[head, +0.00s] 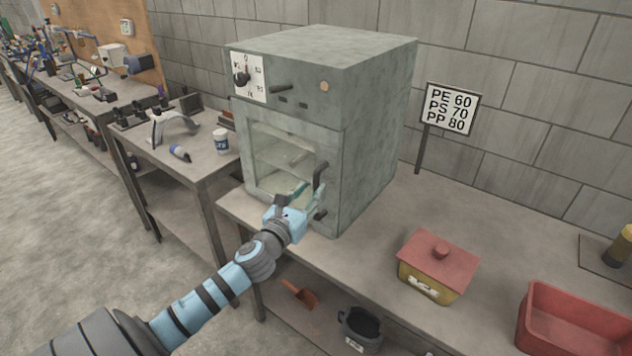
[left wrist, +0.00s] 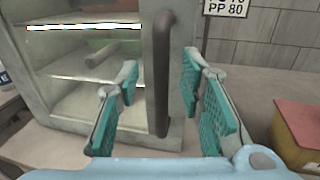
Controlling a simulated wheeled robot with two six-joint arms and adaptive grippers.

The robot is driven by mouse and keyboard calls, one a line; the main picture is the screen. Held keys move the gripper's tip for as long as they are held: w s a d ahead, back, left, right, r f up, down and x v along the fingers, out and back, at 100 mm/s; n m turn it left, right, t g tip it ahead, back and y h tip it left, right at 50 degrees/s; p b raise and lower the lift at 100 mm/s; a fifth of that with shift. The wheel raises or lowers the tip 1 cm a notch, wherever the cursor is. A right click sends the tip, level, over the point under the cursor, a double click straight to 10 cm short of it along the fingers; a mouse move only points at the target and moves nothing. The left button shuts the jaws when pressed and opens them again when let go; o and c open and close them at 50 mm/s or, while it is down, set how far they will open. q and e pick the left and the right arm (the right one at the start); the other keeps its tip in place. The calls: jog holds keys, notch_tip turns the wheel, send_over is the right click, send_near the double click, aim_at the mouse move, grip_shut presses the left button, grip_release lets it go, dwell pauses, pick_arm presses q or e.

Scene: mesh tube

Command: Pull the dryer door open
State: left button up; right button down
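The dryer (head: 375,110) is a grey box on the bench, with a dial and a glass-fronted door (head: 252,158). The door looks shut in the head view. Its dark vertical handle (head: 321,174) is at the door's right side; it also shows in the left wrist view (left wrist: 162,75). My left gripper (head: 304,194) is in front of the door at the handle. In the left wrist view its teal-padded fingers (left wrist: 160,95) are spread, one on each side of the handle, with gaps to it. My right gripper is not in view.
A red-lidded yellow box (head: 436,267) and a red bin (head: 572,325) stand on the bench to the right. A sign (head: 450,108) stands behind. A dark bucket (head: 360,328) and red scoop (head: 299,294) are on the shelf below.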

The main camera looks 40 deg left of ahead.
aim_at(315, 186)
pick_arm(q)
jog(key=x, duration=0.4)
jog(key=shift+w+d, duration=0.15)
grip_shut()
